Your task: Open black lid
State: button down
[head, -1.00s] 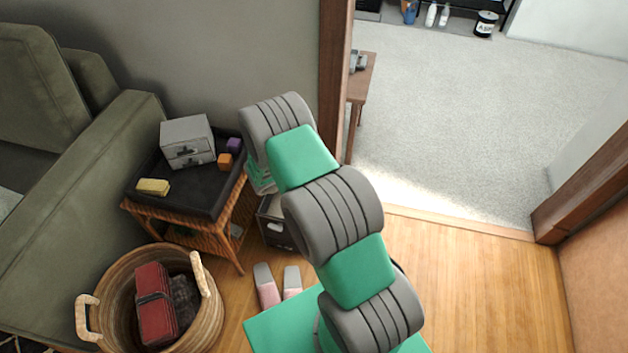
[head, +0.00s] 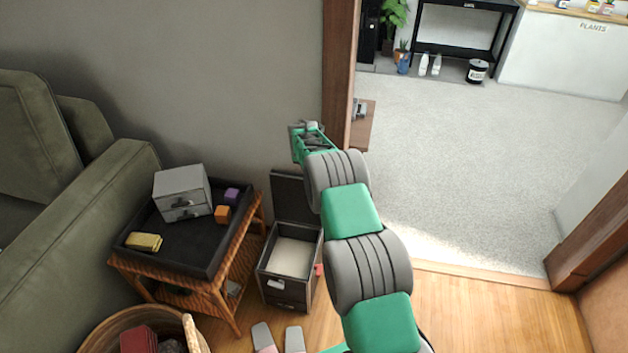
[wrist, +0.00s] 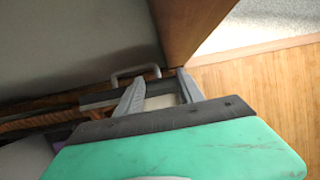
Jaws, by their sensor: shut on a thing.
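The black lid (head: 293,197) stands upright at the back of a dark box (head: 290,297), against the wall. The box is open and its pale inside shows. My gripper (head: 308,132) is above the lid in the head picture, by the door frame. In the wrist view, my gripper's two grey fingers (wrist: 160,90) stand apart, with a dark edge and a pale surface behind and between them. A grey loop handle (wrist: 135,73) shows just beyond the fingers. My gripper is shut on the lid, but the contact itself is not clearly visible.
A wicker side table (head: 240,260) with a black tray (head: 190,255) stands left of the box. A brown door frame (head: 340,70) is close to my gripper. A basket (head: 190,335) and slippers (head: 294,338) are in front. The wooden floor (head: 480,310) at right is clear.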

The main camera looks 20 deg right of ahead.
jog(key=shift+w+d, duration=0.2)
jog(key=shift+w, duration=0.1)
jog(key=c, duration=0.7)
grip_release()
jog(key=v, duration=0.7)
jog(key=shift+a+r+p, duration=0.15)
jog(key=shift+r+p, duration=0.2)
jog(key=shift+p, duration=0.05)
jog(key=shift+s, duration=0.15)
